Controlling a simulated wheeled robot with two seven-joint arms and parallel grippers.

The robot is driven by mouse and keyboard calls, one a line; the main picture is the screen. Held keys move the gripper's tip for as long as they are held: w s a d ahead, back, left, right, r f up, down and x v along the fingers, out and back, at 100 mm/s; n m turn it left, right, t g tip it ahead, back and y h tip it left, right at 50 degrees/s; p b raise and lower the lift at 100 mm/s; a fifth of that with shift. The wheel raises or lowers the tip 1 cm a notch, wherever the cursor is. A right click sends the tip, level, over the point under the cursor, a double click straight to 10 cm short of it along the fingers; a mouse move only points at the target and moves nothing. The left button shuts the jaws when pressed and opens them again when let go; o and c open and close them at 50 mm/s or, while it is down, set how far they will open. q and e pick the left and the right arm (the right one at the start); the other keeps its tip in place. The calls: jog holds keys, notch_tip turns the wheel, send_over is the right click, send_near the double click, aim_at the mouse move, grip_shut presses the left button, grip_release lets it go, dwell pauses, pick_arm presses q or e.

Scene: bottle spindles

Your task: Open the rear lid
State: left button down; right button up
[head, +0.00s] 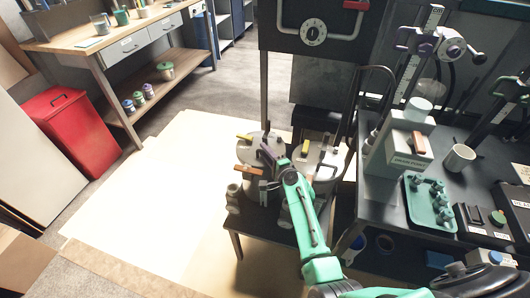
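Two grey round vessels stand side by side on a low dark stand. The left vessel (252,187) has a lid with a yellow handle (245,137) towards the back and an orange handle (247,170) towards the front. The right vessel (322,178) has a yellow handle (305,147) on its top. Both lids look closed; which is the rear lid is not clear. My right gripper (266,170) is over the right side of the left vessel, beside the orange handle. Its fingertips are small and partly hidden, so its opening and any contact are unclear. My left gripper is not in view.
A dark bench (395,208) at right holds a white machine (398,150), a mug (458,158) and a green tray (423,222). A red bin (75,128) and wooden workbench (110,42) are left.

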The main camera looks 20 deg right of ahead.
jog(key=shift+w, duration=0.1)
jog(key=shift+c, duration=0.4)
grip_shut()
dwell(1.0)
